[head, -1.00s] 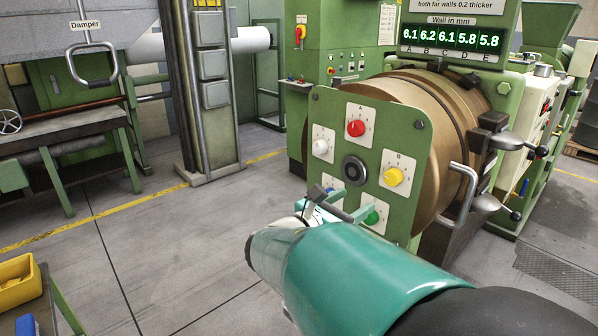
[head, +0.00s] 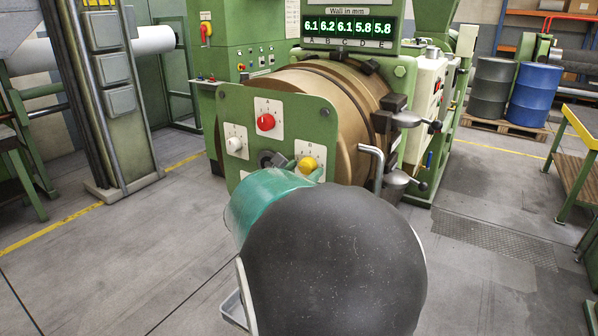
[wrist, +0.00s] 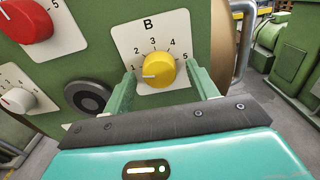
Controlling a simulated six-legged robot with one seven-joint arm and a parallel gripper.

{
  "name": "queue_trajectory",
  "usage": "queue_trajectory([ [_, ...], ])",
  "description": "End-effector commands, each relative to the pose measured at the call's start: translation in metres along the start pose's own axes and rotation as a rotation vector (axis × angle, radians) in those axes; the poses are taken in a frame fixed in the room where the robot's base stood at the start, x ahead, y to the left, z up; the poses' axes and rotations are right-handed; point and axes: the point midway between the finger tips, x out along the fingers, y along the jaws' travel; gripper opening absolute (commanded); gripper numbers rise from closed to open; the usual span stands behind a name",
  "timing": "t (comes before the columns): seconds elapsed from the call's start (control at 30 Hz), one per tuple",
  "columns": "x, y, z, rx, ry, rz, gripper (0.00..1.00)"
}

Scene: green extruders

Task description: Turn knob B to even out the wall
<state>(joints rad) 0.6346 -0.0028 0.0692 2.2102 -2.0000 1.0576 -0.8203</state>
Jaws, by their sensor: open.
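Knob B is the yellow knob (head: 308,164) on the right of the green panel (head: 323,115) on the extruder's die. In the wrist view the yellow knob (wrist: 159,70) sits on a white plate marked B with a scale; its white pointer line points left, near the low end. My gripper (wrist: 159,78) is open, its green fingers on the left and right of the knob; I cannot tell whether they touch it. In the head view my arm hides the lower panel and most of the gripper. The wall display (head: 347,27) reads 6.1, 6.2, 6.1, 5.8, 5.8 for A to E.
The red knob A (head: 265,122) and a white knob (head: 235,145) are on the same panel, around a dark round centre (wrist: 88,98). A bent metal handle (head: 372,165) is right of the panel. Drums (head: 535,95) stand on a pallet at the back right.

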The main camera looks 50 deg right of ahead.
Motion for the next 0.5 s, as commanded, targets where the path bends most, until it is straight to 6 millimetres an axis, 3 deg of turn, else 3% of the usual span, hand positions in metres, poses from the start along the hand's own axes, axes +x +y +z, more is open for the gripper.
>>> queue_trajectory([
  [0.13,-0.0003,0.0001,0.0001,0.000,0.000,0.000,0.54],
  [0.33,-0.0006,0.0000,0.0001,0.000,0.000,0.000,0.15],
  [0.5,-0.0007,0.0001,0.0001,0.004,0.000,0.000,0.14],
])
